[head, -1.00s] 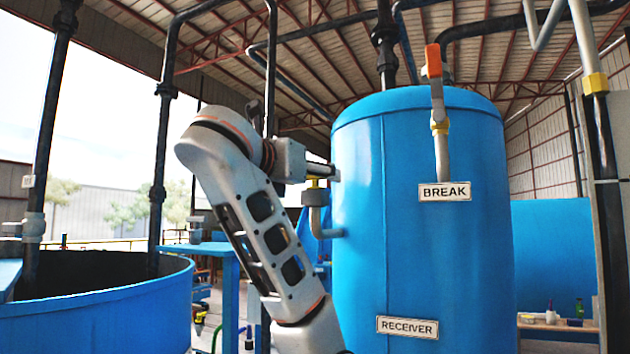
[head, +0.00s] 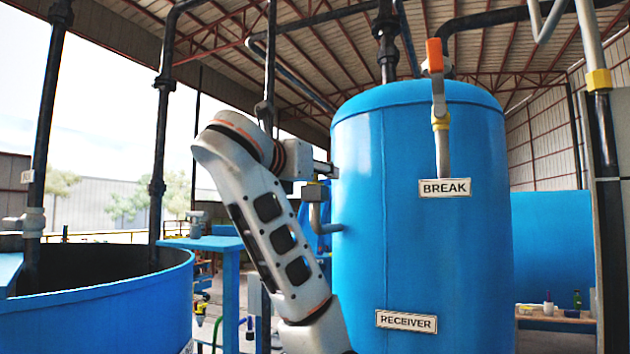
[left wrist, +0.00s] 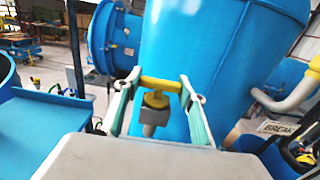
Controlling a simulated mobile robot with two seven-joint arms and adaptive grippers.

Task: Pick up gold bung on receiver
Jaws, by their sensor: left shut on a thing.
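The blue receiver (head: 430,230) stands at centre right in the head view, with its RECEIVER sign low on the front. The gold bung (left wrist: 160,84) shows in the left wrist view as a short yellow bar across the top of a brownish block, above a grey pipe (left wrist: 150,125). My left gripper (left wrist: 160,86) has one finger at each end of the bar and is shut on it. In the head view my left gripper (head: 326,169) is at the receiver's left side, above the pipe elbow (head: 318,217). The bung's yellow is hard to make out there. My right gripper is not in view.
A BREAK sign and an orange-handled valve (head: 436,75) are on the upper receiver. An open blue tank (head: 100,310) stands at the left. A blue stand (head: 222,245) is between it and my left arm. Dark vertical pipes rise at the left.

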